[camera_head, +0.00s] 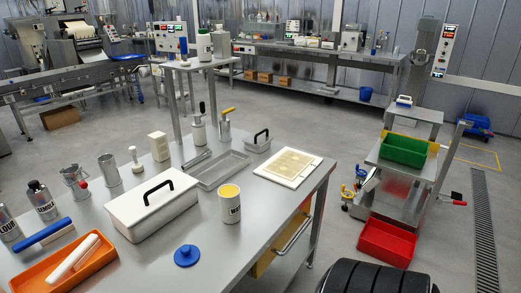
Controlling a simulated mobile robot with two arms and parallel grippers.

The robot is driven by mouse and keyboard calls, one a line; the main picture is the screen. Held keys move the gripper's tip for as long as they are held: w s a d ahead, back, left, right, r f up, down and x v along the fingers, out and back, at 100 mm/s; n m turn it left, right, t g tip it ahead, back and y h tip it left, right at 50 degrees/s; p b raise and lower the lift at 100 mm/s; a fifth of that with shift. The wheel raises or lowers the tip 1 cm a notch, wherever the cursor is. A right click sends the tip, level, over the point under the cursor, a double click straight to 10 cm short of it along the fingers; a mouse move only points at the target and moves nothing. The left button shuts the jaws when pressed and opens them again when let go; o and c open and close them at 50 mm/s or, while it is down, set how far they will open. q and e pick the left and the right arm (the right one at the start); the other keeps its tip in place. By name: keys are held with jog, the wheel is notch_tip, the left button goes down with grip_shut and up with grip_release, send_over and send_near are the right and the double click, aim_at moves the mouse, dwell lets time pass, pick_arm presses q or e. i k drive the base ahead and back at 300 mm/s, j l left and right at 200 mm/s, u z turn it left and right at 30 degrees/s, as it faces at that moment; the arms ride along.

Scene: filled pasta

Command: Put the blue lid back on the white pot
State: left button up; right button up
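The blue lid (187,256) lies on the steel table near its front edge, with its small knob facing up. The white pot (231,208) stands upright and open behind it and to the right. Its yellow contents show at the top, and dark lettering is on its side. Lid and pot are apart, with bare tabletop between them. Neither of my grippers is in view.
A white box with a black handle (152,209) stands left of the pot. An orange tray (103,259) is at the front left. The table's right edge (318,185) is clear.

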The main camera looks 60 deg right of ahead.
aim_at(229, 194)
jog(key=z, duration=1.55)
